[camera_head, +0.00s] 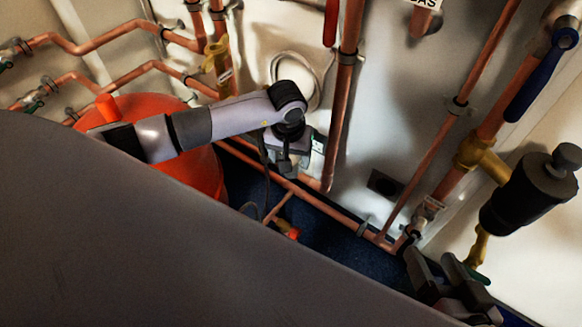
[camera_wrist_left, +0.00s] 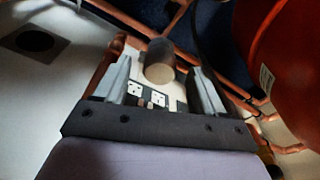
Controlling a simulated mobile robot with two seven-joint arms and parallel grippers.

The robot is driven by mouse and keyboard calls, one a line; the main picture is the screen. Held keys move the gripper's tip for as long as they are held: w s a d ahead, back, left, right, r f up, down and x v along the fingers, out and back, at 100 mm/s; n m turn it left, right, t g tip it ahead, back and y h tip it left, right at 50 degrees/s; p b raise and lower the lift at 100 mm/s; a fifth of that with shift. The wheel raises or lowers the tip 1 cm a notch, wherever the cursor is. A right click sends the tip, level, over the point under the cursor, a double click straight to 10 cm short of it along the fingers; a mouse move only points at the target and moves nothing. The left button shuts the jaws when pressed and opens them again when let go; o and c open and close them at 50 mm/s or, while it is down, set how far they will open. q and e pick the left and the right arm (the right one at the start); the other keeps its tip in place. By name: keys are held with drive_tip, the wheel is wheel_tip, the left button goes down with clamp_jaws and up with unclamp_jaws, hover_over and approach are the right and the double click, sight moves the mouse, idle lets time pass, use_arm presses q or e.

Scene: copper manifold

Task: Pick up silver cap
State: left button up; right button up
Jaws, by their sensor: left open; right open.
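In the left wrist view a short grey-brown cylinder (camera_wrist_left: 159,61), which looks like the silver cap, shows between the two fingers of my left gripper (camera_wrist_left: 160,76). The fingers are apart, with a gap visible on each side of it. My left gripper also shows in the head view (camera_head: 287,163), pointing down in front of the back wall beside a white socket box. The cap cannot be made out in the head view. My right gripper (camera_head: 434,270) is open at the lower right of the head view, near the foot of the copper pipes.
A red-orange tank (camera_head: 204,172) stands behind my left arm. Copper pipes (camera_head: 345,100) run up the wall and along the floor. A black cylinder (camera_head: 530,192) on a brass fitting stands at the right. White sockets (camera_wrist_left: 158,97) lie behind the left fingers.

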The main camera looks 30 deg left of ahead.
use_arm(q)
drive_tip(key=shift+f, duration=0.1)
drive_tip(key=c, duration=1.2)
drive_tip(key=shift+o, duration=0.2)
wheel_tip(320, 180, up, 10)
drive_tip(key=p, duration=0.3)
use_arm(e)
drive_tip(key=shift+s+d+r+n+h, duration=0.2)
drive_tip(key=shift+d+h, duration=0.25)
drive_tip(key=shift+d, duration=0.15)
drive_tip(key=shift+s+d+r+n+h, duration=0.1)
drive_tip(key=shift+s+d+h, duration=0.05)
drive_tip(key=shift+d+h, duration=0.35)
drive_tip(key=shift+r, duration=0.15)
use_arm(q)
wheel_tip(320, 180, up, 4)
drive_tip(key=p, duration=0.3)
drive_tip(key=shift+r, duration=0.25)
use_arm(e)
wheel_tip(320, 180, up, 3)
drive_tip(key=shift+f, duration=0.15)
